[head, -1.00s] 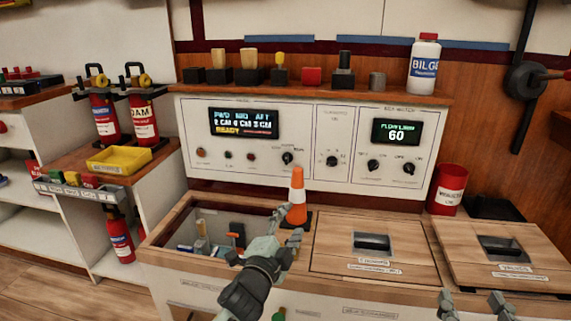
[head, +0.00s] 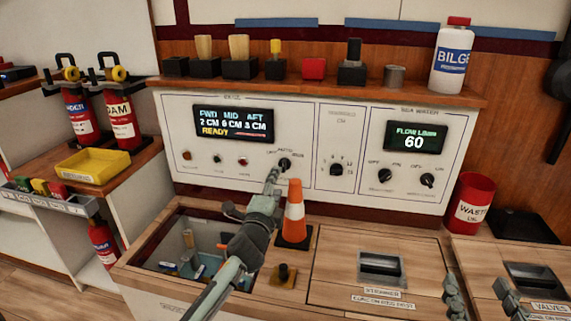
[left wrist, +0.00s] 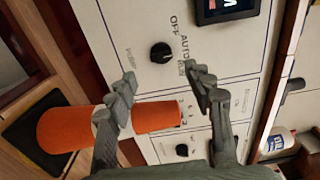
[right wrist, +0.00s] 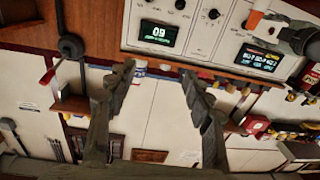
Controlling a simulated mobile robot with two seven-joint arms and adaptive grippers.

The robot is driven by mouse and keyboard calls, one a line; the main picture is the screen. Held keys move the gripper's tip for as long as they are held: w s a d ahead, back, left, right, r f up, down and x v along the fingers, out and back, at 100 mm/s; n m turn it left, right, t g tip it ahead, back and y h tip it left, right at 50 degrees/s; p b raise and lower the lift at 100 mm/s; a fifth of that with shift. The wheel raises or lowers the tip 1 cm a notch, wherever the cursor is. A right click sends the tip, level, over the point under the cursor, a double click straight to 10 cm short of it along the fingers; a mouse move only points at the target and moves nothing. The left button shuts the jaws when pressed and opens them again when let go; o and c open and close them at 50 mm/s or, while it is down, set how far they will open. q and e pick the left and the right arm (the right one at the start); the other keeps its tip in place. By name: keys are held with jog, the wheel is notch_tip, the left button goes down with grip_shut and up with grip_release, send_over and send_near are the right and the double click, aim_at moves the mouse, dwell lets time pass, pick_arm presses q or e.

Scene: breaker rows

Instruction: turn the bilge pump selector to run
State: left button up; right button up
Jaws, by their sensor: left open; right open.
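The bilge pump selector (head: 285,163) is a small black knob on the white bilge panel, under the OFF, AUTO and RUN labels. It also shows in the left wrist view (left wrist: 161,53), beyond and between my fingertips. Which label it points at is hard to tell. My left gripper (head: 273,180) is open just in front of and below the knob, and appears clear of it. In the left wrist view its fingers (left wrist: 160,79) are spread wide. My right gripper (head: 480,293) is open and empty over the front right of the counter.
An orange and white cone (head: 294,212) stands on the counter close beside my left gripper, overlapping a finger in the left wrist view. An open compartment (head: 150,240) lies at left. The display (head: 233,124) reads READY. A sea water panel (head: 405,190) is at right.

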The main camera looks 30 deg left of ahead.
aim_at(284, 166)
pick_arm(q)
jog(key=x, duration=0.7)
jog(key=shift+w+b, duration=0.15)
jog(key=shift+b, duration=0.3)
pick_arm(e)
jog(key=r, duration=0.1)
jog(key=s+a+r+t+y, duration=0.1)
jog(key=r, duration=0.1)
jog(key=r+t, duration=0.1)
jog(key=shift+s+a+r, duration=0.2)
jog(key=shift+r, duration=0.05)
pick_arm(q)
jog(key=shift+r, duration=0.1)
jog(key=shift+c, duration=0.4)
jog(key=c, duration=1.1)
